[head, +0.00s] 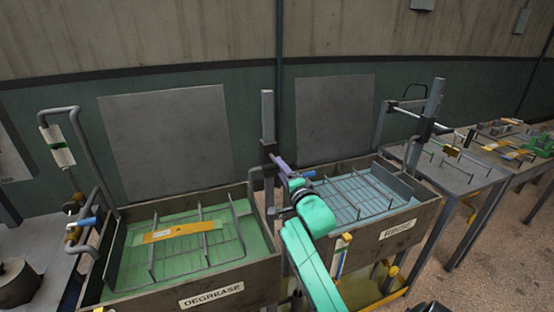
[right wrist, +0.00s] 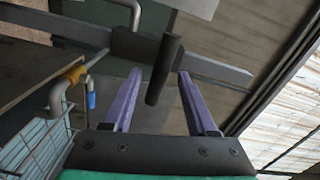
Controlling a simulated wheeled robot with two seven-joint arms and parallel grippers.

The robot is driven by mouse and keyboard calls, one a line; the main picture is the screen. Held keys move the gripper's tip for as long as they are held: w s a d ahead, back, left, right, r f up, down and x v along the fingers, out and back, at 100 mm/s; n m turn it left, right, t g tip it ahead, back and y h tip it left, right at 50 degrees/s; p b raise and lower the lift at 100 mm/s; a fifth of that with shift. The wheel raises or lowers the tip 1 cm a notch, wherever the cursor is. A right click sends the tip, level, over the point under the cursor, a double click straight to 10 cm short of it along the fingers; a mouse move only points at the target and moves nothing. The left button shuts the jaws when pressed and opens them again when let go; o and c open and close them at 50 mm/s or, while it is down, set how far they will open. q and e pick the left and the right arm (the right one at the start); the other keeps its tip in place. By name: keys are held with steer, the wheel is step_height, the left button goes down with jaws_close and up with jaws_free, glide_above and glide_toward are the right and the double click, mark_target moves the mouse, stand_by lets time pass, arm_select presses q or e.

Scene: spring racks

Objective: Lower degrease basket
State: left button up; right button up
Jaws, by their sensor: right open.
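The degrease tank (head: 212,290), with its label on the front wall, holds green liquid at the left in the head view. The degrease basket (head: 150,262), a wire rack with upright dividers, sits inside it, with a yellow-orange strip (head: 180,231) lying across. A post (head: 267,120) with a dark slider stands at the tank's right back corner. My right gripper (head: 277,160) is open beside this post. In the right wrist view its purple fingers (right wrist: 158,73) stand on either side of a dark round handle (right wrist: 165,62) fixed to a flat bar (right wrist: 215,70); contact cannot be told. My left gripper is out of view.
The rinse tank (head: 427,222) with blue liquid and a wire rack stands right of my arm, with its own post (head: 432,112). Pipes with a blue-handled valve (head: 85,222) stand at the left. Tables (head: 470,180) with parts stand far right.

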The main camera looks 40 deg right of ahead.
steer(key=x, duration=0.4)
steer(key=shift+w, duration=0.1)
jaws_close()
stand_by(1.3)
